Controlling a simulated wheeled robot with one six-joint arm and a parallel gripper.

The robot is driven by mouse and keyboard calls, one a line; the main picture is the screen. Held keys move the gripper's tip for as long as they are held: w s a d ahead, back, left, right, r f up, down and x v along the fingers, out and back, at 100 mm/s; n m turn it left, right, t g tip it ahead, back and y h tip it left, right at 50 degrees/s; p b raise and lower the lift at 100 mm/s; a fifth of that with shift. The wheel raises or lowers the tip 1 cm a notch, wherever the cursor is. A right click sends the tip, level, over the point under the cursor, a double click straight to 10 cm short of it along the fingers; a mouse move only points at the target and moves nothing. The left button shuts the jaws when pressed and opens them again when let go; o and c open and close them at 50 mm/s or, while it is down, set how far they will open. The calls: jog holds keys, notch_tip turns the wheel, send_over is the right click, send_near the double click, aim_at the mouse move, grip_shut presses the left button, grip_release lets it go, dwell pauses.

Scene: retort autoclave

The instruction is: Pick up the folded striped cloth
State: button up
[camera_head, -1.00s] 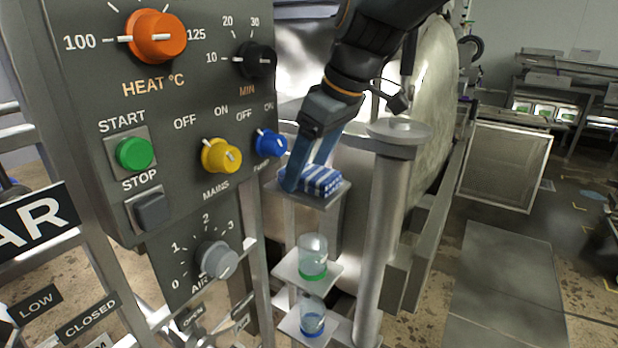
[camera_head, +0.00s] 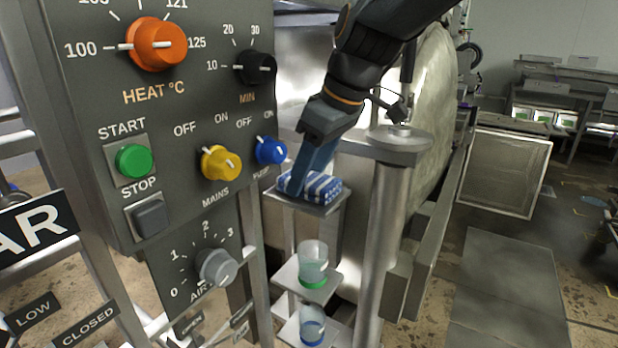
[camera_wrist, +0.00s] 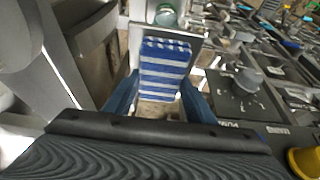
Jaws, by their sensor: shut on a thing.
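The folded blue-and-white striped cloth (camera_head: 325,188) is on the small upper metal shelf (camera_head: 338,206) beside the control panel. My gripper (camera_head: 303,183) reaches down to it from above, and its blue fingers are shut on the cloth. In the wrist view the cloth (camera_wrist: 165,66) lies between the two fingers of my gripper (camera_wrist: 160,98), its far part extending past them over the shelf. I cannot see any clear gap between cloth and shelf. The far finger is mostly hidden in the head view.
The control panel's blue knob (camera_head: 271,150) is close to the left of my gripper. A metal post with a round cap (camera_head: 398,138) stands close on the right. A green-based jar (camera_head: 312,262) and a blue-based jar (camera_head: 311,325) sit on lower shelves.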

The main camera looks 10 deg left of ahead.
aim_at(314, 178)
jog(key=r+b, duration=0.1)
jog(key=r, duration=0.1)
jog(key=r+b, duration=0.1)
jog(key=r, duration=0.2)
jog(key=d+r+b, duration=0.1)
jog(key=r, duration=0.1)
jog(key=shift+s+r, duration=0.1)
jog(key=shift+r, duration=0.15)
jog(key=s+d+p, duration=0.2)
jog(key=s+d, duration=0.1)
jog(key=d, duration=0.5)
jog(key=s+d+p, duration=0.2)
jog(key=s+d, duration=0.2)
jog(key=d, duration=0.5)
jog(key=shift+s+d+p, duration=0.2)
jog(key=shift+d+p, duration=0.05)
jog(key=shift+p, duration=0.15)
jog(key=o, duration=0.5)
jog(key=c, duration=0.4)
jog(key=shift+d, duration=0.1)
